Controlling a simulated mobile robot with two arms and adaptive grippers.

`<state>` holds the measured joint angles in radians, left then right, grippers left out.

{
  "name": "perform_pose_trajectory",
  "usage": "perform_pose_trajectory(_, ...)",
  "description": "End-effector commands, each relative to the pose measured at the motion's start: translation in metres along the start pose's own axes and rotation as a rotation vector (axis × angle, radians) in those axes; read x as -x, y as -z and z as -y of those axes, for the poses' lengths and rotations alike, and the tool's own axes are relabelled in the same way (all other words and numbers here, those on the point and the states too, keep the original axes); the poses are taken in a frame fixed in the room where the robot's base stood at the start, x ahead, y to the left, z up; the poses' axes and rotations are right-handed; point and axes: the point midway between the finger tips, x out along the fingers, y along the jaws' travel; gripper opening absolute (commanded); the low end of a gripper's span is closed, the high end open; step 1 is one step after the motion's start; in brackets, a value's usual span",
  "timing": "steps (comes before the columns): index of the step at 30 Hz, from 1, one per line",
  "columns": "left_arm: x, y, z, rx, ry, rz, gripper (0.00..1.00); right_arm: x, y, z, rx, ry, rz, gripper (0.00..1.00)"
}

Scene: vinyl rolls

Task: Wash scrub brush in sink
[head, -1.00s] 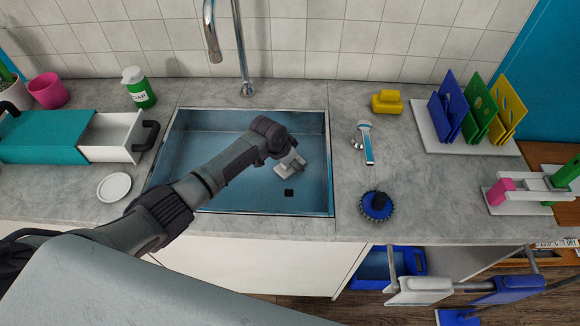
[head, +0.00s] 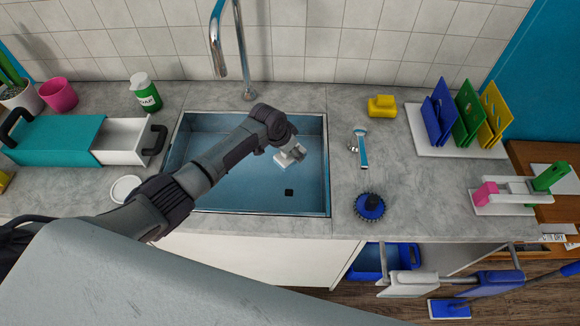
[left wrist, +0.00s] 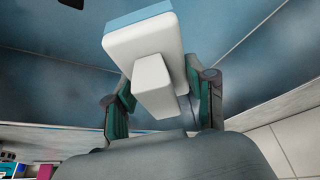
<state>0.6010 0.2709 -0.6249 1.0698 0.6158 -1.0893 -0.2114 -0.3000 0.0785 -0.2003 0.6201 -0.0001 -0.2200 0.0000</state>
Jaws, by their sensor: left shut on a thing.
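The sink (head: 240,206) is a blue rectangular basin set in the counter, with a dark drain in its floor. My left gripper (head: 283,147) reaches into its right half. It is shut on the handle of a white scrub brush (head: 291,157). In the left wrist view, the scrub brush (left wrist: 145,42) is a white block with a light-blue face turned away, and the left gripper (left wrist: 162,106) has a finger on each side of its stubby handle. The faucet (head: 241,55) arches behind the sink. No water stream shows. My right gripper is not in view.
Right of the sink are a blue-and-white handled tool (head: 362,147), a round blue brush (head: 370,206) and a yellow block (head: 382,105). A soap bottle (head: 146,93), an open drawer box (head: 115,140) and a white dish (head: 125,188) stand left. A rack holds coloured boards (head: 466,112).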

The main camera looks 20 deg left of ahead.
Motion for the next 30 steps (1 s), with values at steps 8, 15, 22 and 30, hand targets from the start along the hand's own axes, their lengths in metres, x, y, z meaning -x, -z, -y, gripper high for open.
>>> perform_pose_trajectory(8,0.022,0.009,0.0,0.0,0.0,0.0,0.21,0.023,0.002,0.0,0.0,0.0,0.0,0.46)
perform_pose_trajectory(15,0.037,0.016,0.0,-0.001,0.0,0.0,0.21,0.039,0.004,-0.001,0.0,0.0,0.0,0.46)
perform_pose_trajectory(22,0.052,0.022,0.0,-0.001,0.0,0.0,0.21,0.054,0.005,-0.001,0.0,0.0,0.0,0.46)
perform_pose_trajectory(30,0.069,0.029,0.0,0.0,0.0,-0.001,0.21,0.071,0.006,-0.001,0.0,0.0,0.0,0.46)
